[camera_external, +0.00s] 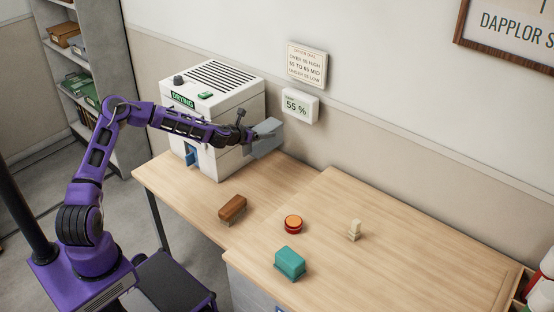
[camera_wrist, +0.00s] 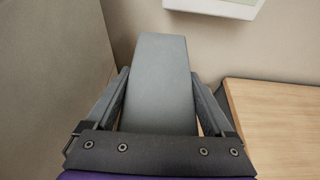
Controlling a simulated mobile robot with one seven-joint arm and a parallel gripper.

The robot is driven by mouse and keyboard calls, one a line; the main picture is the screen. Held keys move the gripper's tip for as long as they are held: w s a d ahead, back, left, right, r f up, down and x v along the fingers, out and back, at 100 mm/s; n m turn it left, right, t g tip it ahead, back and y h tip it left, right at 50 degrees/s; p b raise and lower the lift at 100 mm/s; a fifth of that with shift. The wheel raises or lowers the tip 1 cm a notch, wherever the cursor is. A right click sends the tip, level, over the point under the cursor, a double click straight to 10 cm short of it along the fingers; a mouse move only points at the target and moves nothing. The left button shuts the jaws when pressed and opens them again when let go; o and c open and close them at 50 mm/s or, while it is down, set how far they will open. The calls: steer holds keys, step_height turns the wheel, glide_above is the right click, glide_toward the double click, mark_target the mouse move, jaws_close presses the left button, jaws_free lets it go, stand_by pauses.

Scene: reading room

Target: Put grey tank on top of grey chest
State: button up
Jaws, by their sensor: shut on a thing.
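The grey tank (camera_external: 267,146) is a smooth, pale grey block held beside the right side of the white machine, above the back of the table. It fills the middle of the wrist view (camera_wrist: 160,80), with a finger on each side. My gripper (camera_external: 262,133) is shut on it. In the external view the gripper and wrist hide part of the tank. Whether the tank touches the machine or the table is hard to tell. I cannot tell for sure which thing is the grey chest; a grey front (camera_external: 245,292) shows below the right-hand table's near edge.
The white machine (camera_external: 215,105) marked "DRYING" stands on the left table (camera_external: 180,190). A brown block (camera_external: 232,209), a red-orange round thing (camera_external: 293,224), a teal box (camera_external: 289,263) and a small cream piece (camera_external: 355,230) sit to the right. A "55 %" display (camera_external: 297,106) hangs on the wall.

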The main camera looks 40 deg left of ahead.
step_height(320, 180, up, 8)
steer(key=shift+r, duration=0.15)
steer(key=s+d+f+m+g+h+b, duration=0.1)
steer(key=d+m+h, duration=0.1)
steer(key=d, duration=1.2)
steer(key=s+d+f+m+h, duration=0.1)
steer(key=d+f+m+h, duration=0.1)
steer(key=d, duration=1.3)
steer(key=s+d+r+m+g+h, duration=0.1)
steer(key=s+d+m+h, duration=0.1)
steer(key=s+d, duration=0.65)
steer(key=s+d+r+m+g+h+b, duration=0.15)
steer(key=s+d, duration=0.25)
steer(key=d, duration=0.9)
steer(key=s+d+m+g+h, duration=0.1)
steer(key=s+d+m+h, duration=0.1)
steer(key=s+d, duration=0.7)
steer(key=shift+n+t, duration=0.25)
steer(key=f, duration=0.5)
steer(key=w+d+f+b, duration=0.1)
steer(key=f, duration=0.4)
steer(key=w+d+f, duration=0.1)
steer(key=f, duration=0.4)
steer(key=shift+d, duration=0.2)
steer(key=shift+f+b, duration=0.15)
steer(key=shift+b, duration=0.25)
steer(key=o, duration=1.2)
